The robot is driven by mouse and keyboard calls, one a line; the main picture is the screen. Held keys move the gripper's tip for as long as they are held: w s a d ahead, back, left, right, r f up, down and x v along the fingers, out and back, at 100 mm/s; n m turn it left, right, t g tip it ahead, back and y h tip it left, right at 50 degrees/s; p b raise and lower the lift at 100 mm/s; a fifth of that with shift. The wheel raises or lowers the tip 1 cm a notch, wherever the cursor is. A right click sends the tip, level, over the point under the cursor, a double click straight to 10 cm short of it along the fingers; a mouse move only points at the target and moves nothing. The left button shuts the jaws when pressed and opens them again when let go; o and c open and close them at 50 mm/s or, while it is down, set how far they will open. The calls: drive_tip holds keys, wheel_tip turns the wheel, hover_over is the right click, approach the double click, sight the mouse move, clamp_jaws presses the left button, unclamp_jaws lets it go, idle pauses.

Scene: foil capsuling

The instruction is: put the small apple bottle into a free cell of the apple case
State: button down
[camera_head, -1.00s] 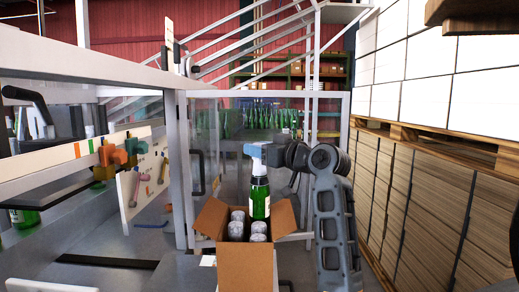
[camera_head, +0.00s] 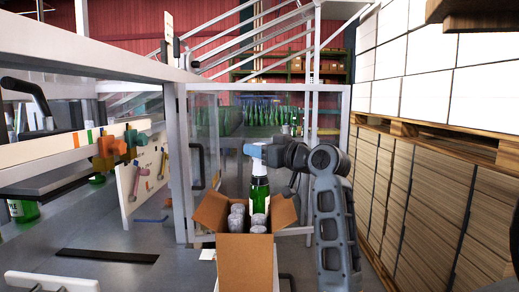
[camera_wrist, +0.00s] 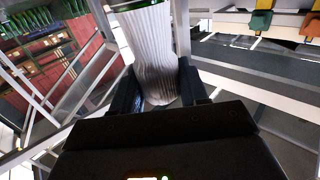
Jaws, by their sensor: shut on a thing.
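A small green bottle (camera_head: 259,192) with a pale label and a silver neck hangs upright below my gripper (camera_head: 258,158). My gripper is shut on its foil-wrapped neck, and the ribbed silver foil (camera_wrist: 152,50) fills the space between the fingers in the wrist view. The open cardboard case (camera_head: 246,258) stands below. Several silver-topped bottles (camera_head: 236,218) stand in it, at the left and front. The held bottle is over the back right part of the case, and its lower end is hidden by the bottle tops in front. I cannot tell whether it touches the case floor.
The case flaps (camera_head: 283,212) stand open around it. A metal frame with a clear panel (camera_head: 205,135) is behind and left. Stacked cartons on pallets (camera_head: 430,190) line the right side. A tool board (camera_head: 143,180) hangs at left.

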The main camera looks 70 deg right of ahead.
sight(260, 183)
drive_tip(key=shift+f+b, duration=0.9)
drive_tip(key=shift+f, duration=0.4)
drive_tip(key=shift+r, duration=0.1)
